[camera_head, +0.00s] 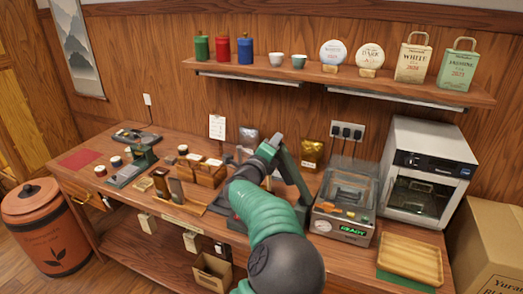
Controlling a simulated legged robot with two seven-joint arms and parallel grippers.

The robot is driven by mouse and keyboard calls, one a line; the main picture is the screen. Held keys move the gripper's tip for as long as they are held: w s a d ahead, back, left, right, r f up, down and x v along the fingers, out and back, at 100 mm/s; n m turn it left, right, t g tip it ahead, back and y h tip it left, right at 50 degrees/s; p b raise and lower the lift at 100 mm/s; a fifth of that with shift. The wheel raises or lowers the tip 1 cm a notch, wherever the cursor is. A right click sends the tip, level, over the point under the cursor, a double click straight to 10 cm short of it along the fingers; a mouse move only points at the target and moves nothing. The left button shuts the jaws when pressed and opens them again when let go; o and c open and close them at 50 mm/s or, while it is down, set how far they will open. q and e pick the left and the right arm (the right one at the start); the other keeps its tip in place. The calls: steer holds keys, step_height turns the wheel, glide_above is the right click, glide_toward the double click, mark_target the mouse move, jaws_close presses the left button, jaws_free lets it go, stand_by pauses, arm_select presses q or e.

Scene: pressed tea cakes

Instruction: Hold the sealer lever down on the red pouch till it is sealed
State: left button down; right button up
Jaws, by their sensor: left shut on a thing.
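My left gripper (259,163) is at the middle of the bench, at the end of my teal arm, which hides much of it. It is shut on what appears to be the sealer lever (290,172), a dark green bar with a grey end. The lever stands raised at a slant, with its lower end towards the right. The sealer's body is mostly hidden behind my arm. I cannot make out a red pouch; the area around the sealer jaw is covered. My right gripper is not in view.
A machine with a clear lid and a green READY display (352,231) stands right of the sealer. A gold pouch (312,152) stands behind. Wooden boxes (205,172) are left. A wooden tray (410,258) lies front right.

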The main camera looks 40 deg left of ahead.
mark_target(283, 152)
arm_select(q)
steer(key=d, duration=0.1)
steer(key=d+m, duration=0.1)
steer(key=d, duration=0.1)
steer(key=shift+w+r, duration=0.3)
steer(key=shift+w, duration=0.05)
steer(key=shift+w+d+m, duration=0.1)
steer(key=shift+d+m, duration=0.3)
steer(key=shift+m, duration=0.1)
steer(key=c, duration=1.3)
jaws_free()
steer(key=shift+d, duration=0.1)
steer(key=shift+w+r, duration=0.1)
